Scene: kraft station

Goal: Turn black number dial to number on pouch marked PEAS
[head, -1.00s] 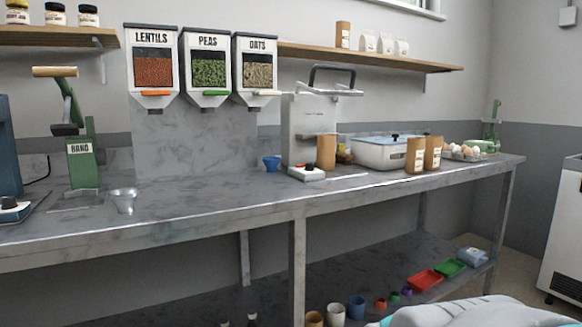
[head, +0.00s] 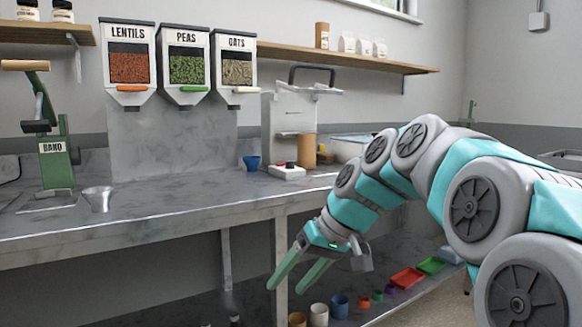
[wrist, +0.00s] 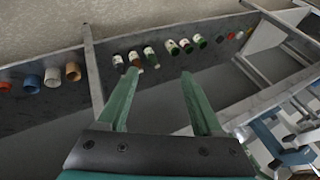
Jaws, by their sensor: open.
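A small white box (head: 287,171) with a dark knob and a red spot on top sits on the bench in the head view. It is too small to read any numbers. A plain brown pouch-like item (head: 308,151) stands just behind it, with no readable marking. No pouch marked PEAS can be made out; the word PEAS shows on the middle dispenser (head: 187,68). My gripper (head: 285,288) is open and empty, pointing down in front of the bench and below its top. Its two green fingers also show apart in the wrist view (wrist: 160,74).
The bench top (head: 180,205) is clear at centre, with a metal cup (head: 98,199) and a green press (head: 55,160) at left. A blue cup (head: 252,162) stands near the box. The lower shelf holds cups, trays and several jars (wrist: 190,95). My arm hides the bench's right part.

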